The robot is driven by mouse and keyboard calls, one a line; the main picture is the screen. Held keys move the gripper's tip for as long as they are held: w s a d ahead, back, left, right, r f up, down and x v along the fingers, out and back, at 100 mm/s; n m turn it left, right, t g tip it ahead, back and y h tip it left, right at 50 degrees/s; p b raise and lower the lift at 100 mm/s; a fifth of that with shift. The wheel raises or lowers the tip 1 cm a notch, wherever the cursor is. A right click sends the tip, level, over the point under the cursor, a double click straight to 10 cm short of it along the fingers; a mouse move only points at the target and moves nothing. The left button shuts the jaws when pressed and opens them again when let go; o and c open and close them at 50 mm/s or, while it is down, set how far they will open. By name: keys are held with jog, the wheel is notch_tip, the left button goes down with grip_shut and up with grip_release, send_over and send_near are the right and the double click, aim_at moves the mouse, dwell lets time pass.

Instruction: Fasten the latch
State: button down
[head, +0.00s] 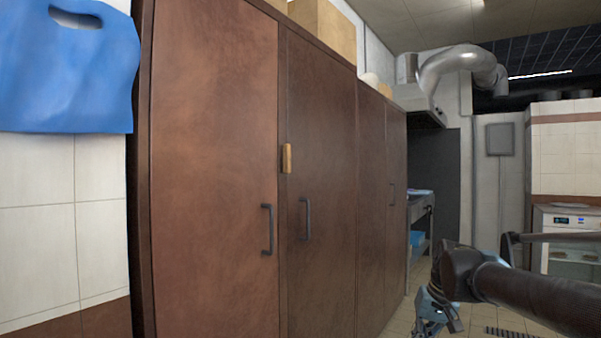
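A tall brown wooden cabinet stands at the left and middle of the head view. Its left door (212,170) and the door beside it (325,150) each carry a dark vertical handle. A small light-wood latch (287,158) sits upright near the seam between these two doors, above the handles. It seems to lie mostly on the right-hand door's side. My gripper (430,322) is low at the right, well apart from the latch and the doors. Its fingertips are partly cut off by the bottom edge, and whether it is open is unclear.
A blue bag (68,75) hangs on the tiled wall at the left. Cardboard boxes (322,24) stand on top of the cabinet. A metal table (420,215) stands beyond the cabinet. An oven-like appliance (570,245) is at the far right. Tiled floor shows between.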

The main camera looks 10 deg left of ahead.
aim_at(287, 159)
jog(key=w+a+r+y, duration=0.5)
jog(key=w+a+r, duration=0.3)
jog(key=w+r, duration=0.3)
jog(key=w+a+r+m+y, duration=0.1)
jog(key=w+a+r+y, duration=0.4)
jog(key=r, duration=1.3)
jog(key=w+a+r+y, duration=0.5)
jog(key=w+a+r, duration=0.8)
jog(key=w, duration=0.5)
jog(key=shift+r+m, duration=0.4)
jog(key=shift+r, duration=0.25)
jog(key=shift+a, duration=0.15)
jog(key=a, duration=0.3)
jog(key=w+a, duration=0.1)
jog(key=a, duration=0.5)
jog(key=shift+w+a, duration=0.25)
jog(key=shift+a, duration=0.05)
jog(key=shift+s+a, duration=0.3)
jog(key=shift+s, duration=0.3)
jog(key=shift+s+a, duration=0.3)
jog(key=shift+s, duration=0.3)
jog(key=shift+s+a, duration=0.3)
jog(key=shift+s, duration=0.3)
jog(key=shift+s+a, duration=0.1)
